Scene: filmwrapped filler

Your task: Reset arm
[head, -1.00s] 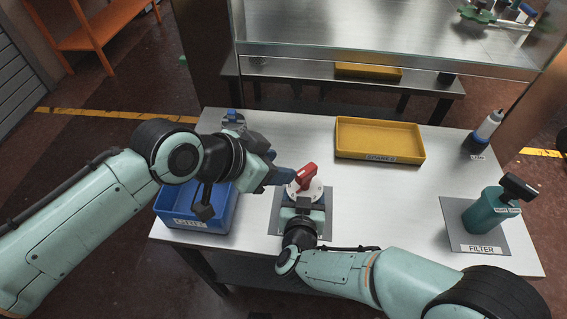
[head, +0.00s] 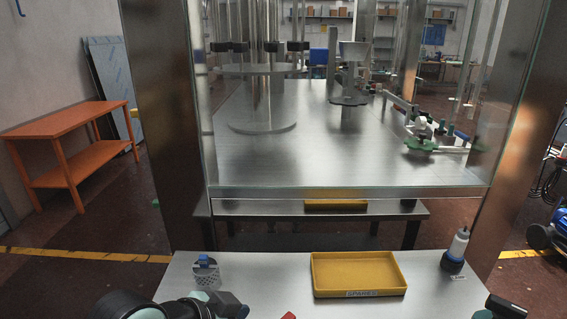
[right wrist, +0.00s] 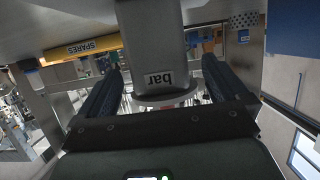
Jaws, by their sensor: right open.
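My left gripper (head: 228,304) is at the bottom edge of the head view, over the left part of the metal table (head: 235,270). It is mostly cut off, and its finger gap is not clear. A small red tip (head: 289,316) shows at the same bottom edge. My right gripper (right wrist: 161,92) shows only in the right wrist view. Its two dark fingers are apart, one on each side of a grey body (right wrist: 152,38) marked "bar". Whether the fingers touch this body is not clear.
An empty yellow SPARES tray (head: 357,290) lies on the table. A glass-fronted machine (head: 345,192) stands behind. An orange bench (head: 70,125) is at left.

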